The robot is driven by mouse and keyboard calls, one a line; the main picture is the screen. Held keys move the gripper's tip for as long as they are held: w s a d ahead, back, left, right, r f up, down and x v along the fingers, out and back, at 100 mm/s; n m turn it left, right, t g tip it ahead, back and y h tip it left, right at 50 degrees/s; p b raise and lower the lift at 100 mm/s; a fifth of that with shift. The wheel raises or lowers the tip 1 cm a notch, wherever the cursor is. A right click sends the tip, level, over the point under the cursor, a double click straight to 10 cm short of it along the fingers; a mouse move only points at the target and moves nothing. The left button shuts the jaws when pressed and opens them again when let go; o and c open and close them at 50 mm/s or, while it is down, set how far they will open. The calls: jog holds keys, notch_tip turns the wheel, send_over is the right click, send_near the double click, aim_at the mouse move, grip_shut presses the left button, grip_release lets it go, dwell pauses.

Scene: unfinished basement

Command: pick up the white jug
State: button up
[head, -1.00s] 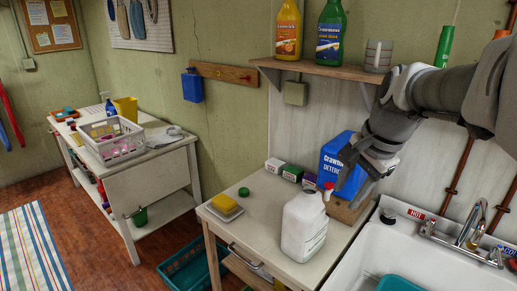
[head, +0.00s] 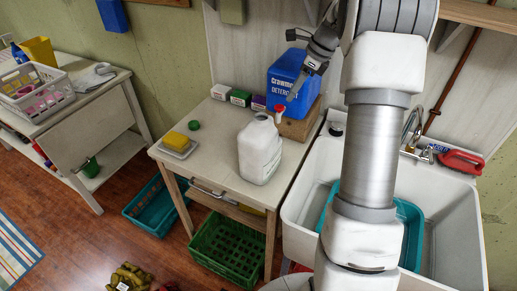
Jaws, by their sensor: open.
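The white jug (head: 260,152) stands upright on the small wooden table (head: 217,159), near its front right part. My gripper (head: 292,68) is above and behind the jug, in front of the blue detergent container (head: 283,85). It is open and apart from the jug.
A sponge on a dish (head: 178,143), a green lid (head: 193,125) and several small boxes (head: 240,97) share the table. The white sink (head: 440,215) with a teal basin (head: 408,235) adjoins on the right. Crates (head: 228,248) stand below.

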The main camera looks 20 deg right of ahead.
jog(key=x, duration=0.9)
jog(key=shift+d, duration=0.1)
jog(key=shift+p+x, duration=0.5)
jog(key=shift+x, duration=2.15)
jog(key=shift+s, duration=0.1)
grip_shut()
jog(key=shift+r, duration=0.15)
